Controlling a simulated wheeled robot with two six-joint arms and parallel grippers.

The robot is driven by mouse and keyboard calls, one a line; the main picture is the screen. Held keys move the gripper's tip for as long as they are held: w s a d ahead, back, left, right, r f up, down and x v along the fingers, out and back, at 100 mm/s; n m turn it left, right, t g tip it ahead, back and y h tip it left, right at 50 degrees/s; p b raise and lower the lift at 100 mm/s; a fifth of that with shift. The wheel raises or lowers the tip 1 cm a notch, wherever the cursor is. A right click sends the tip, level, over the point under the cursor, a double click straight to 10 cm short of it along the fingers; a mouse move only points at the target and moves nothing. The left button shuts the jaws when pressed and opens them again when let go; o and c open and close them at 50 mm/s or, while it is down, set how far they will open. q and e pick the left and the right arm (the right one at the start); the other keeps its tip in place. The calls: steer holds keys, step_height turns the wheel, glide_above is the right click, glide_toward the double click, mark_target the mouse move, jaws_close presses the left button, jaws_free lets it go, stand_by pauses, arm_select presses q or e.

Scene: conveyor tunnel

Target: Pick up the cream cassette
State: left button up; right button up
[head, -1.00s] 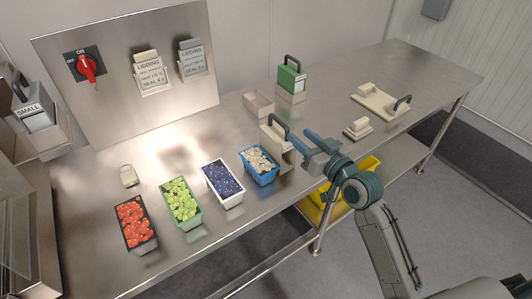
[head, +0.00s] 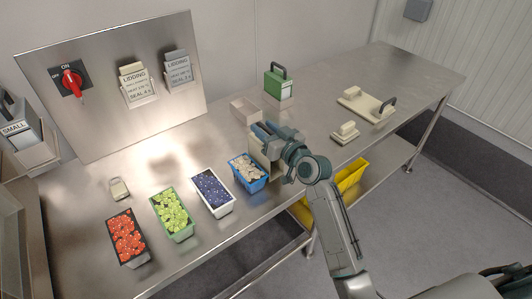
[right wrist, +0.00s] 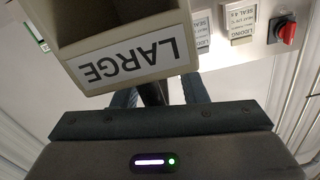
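The cream cassette (head: 256,150) stands upright on the steel table, just behind the blue punnet, and is mostly hidden by my right gripper in the head view. In the right wrist view the cream cassette (right wrist: 128,55) shows a white label reading LARGE and a hollow opening. My right gripper (head: 264,131) is at the top of the cassette. In the right wrist view its two fingers (right wrist: 158,95) are spread apart, with the black handle (right wrist: 152,92) between them and gaps at both sides. My left gripper is not in view.
Punnets of red (head: 127,238), green (head: 172,213), dark blue (head: 212,190) and pale contents (head: 250,172) line the front edge. A cream open box (head: 244,110), a green cassette (head: 278,84), a cream plate with handle (head: 366,105) and a cream block (head: 345,133) stand behind and right.

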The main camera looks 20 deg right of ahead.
jaws_close()
stand_by(1.4)
